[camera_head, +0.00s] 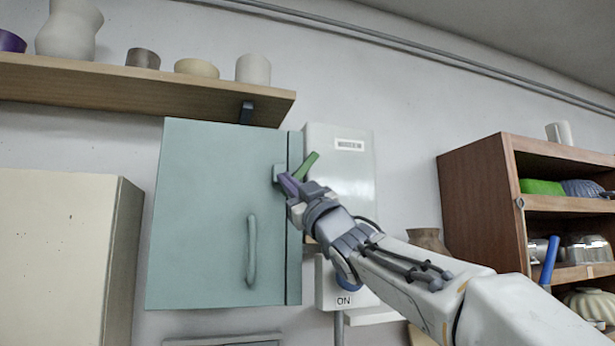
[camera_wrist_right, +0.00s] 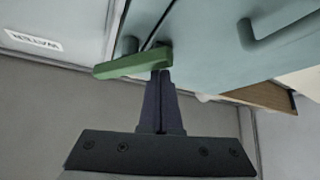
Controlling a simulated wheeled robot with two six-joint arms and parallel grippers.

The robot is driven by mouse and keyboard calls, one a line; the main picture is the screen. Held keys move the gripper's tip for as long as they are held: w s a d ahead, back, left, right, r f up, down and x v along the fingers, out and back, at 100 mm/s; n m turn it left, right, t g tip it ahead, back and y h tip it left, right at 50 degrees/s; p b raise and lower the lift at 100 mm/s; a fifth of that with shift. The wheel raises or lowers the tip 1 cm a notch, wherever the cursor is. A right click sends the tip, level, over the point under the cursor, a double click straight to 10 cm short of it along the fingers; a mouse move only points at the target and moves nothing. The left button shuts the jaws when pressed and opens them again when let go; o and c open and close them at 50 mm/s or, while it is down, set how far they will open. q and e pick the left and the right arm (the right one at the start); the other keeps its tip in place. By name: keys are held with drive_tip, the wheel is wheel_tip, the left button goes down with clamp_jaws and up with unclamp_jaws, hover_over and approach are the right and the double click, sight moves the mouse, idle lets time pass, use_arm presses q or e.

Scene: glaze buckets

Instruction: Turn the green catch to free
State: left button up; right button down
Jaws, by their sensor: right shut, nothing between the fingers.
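The green catch (camera_head: 308,165) sits at the right edge of the closed teal cabinet door (camera_head: 205,215), near its top. In the head view it slants up and to the right, and my gripper hides its lower end. In the right wrist view the catch (camera_wrist_right: 132,64) lies across the gap between the door and the frame. My right gripper (camera_head: 287,181) is shut and empty, with its fingertips right by the catch. In the wrist view the fingertips (camera_wrist_right: 160,76) meet the catch's lower edge; I cannot tell whether they touch. My left gripper is not in view.
A pale box with a label (camera_head: 350,185) is on the wall right of the cabinet, with an ON switch box (camera_head: 330,300) below. A shelf with pots (camera_head: 150,88) hangs above. A brown shelf unit (camera_head: 475,200) stands at right, a cream cabinet (camera_head: 60,260) at left.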

drive_tip(key=shift+w+d+f+b, duration=0.2)
drive_tip(key=shift+d+f, duration=0.2)
drive_tip(key=shift+d, duration=0.1)
drive_tip(key=shift+w+d+f+b, duration=0.2)
drive_tip(key=shift+d+f, duration=0.15)
drive_tip(key=shift+d, duration=0.1)
drive_tip(key=shift+w+d+f, duration=0.15)
drive_tip(key=shift+d, duration=0.1)
idle(0.3)
drive_tip(key=shift+a, duration=0.1)
